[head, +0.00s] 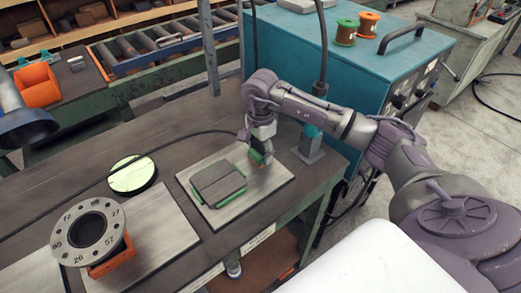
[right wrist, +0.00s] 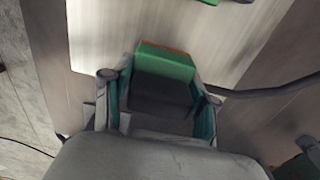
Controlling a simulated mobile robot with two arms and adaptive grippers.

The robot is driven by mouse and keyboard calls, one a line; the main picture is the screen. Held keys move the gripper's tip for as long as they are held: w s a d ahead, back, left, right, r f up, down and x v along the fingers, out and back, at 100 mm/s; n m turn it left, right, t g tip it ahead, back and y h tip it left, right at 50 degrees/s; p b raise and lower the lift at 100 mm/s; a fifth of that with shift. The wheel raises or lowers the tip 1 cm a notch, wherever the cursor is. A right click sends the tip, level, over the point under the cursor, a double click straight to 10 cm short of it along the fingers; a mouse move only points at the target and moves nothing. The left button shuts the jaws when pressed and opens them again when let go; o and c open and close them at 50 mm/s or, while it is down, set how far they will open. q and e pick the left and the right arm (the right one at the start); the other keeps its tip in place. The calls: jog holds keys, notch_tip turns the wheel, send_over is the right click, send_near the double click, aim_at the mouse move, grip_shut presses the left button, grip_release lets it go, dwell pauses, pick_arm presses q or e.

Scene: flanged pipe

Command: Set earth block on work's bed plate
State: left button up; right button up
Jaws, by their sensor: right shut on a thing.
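My right gripper (head: 262,146) is shut on a small green block with an orange edge, the earth block (head: 256,157), over the right part of a light metal plate (head: 272,183). In the right wrist view the block (right wrist: 168,62) sits between the gripper's two fingers (right wrist: 160,100). I cannot tell whether it touches the plate. Left of it on this plate lies a dark slab with green edges (head: 218,183). A flanged pipe (head: 90,230) with numbers on its flange stands on another light plate (head: 165,222), on an orange support (head: 113,258). My left gripper is not in view.
A round pale green disc (head: 132,175) lies behind the pipe's plate. A black cable (head: 180,138) crosses the bench. A grey-blue stand (head: 310,148) is close right of the gripper. A teal cabinet (head: 345,85) with two spools stands behind the arm. An orange bin (head: 38,84) is back left.

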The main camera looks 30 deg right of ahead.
jog(key=o, duration=1.2)
jog(key=shift+o, duration=0.2)
jog(key=shift+f, duration=0.1)
notch_tip(320, 180, up, 12)
jog(key=shift+f, duration=0.1)
notch_tip(320, 180, up, 9)
jog(key=p, duration=0.6)
jog(key=shift+r, duration=0.2)
